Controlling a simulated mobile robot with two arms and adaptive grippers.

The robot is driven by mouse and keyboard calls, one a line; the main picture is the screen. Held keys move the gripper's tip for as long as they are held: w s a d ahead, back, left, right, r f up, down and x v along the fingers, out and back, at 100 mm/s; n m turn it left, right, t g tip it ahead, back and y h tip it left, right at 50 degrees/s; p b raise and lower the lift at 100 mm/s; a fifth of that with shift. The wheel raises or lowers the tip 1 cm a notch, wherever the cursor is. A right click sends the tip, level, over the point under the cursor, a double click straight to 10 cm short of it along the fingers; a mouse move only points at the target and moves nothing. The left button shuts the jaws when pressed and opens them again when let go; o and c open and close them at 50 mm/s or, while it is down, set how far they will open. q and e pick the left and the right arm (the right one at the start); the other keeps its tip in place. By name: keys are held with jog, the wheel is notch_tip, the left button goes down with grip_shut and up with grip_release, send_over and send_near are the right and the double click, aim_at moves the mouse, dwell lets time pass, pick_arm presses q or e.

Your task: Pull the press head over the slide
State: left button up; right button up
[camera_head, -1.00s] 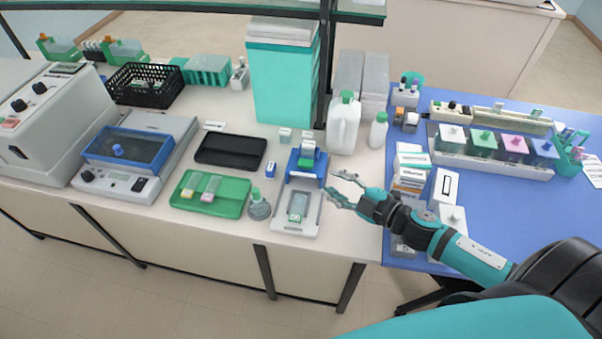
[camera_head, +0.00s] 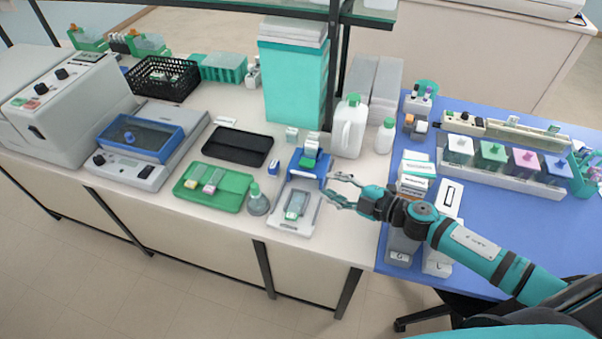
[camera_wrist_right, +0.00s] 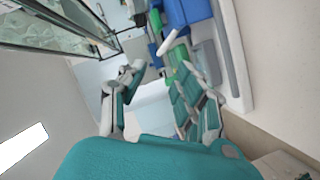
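The press is a blue frame with a green and white head (camera_head: 309,152), standing on the bench behind its grey base plate (camera_head: 300,224). The slide (camera_head: 295,206) lies on the plate, in front of the blue frame and not under the head. My right gripper (camera_head: 334,188) is open and empty, just right of the press, its fingers pointing left toward it. In the right wrist view the open fingers (camera_wrist_right: 160,95) show, with the blue frame (camera_wrist_right: 190,12) beyond them. My left gripper is not in view.
A white jug (camera_head: 348,128) stands behind. Boxes (camera_head: 416,174) lie right of the gripper on the blue mat (camera_head: 480,225).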

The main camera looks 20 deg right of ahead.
aim_at(300, 173)
jog(key=x, duration=1)
jog(key=shift+w+b, duration=0.1)
jog(key=shift+b, duration=0.3)
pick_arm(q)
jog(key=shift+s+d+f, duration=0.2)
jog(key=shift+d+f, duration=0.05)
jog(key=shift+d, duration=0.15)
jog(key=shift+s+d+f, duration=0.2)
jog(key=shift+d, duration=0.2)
pick_arm(e)
jog(key=shift+w+a, duration=0.15)
jog(key=shift+a, duration=0.05)
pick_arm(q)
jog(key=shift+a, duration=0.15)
pick_arm(e)
grip_shut()
jog(key=shift+r, duration=0.1)
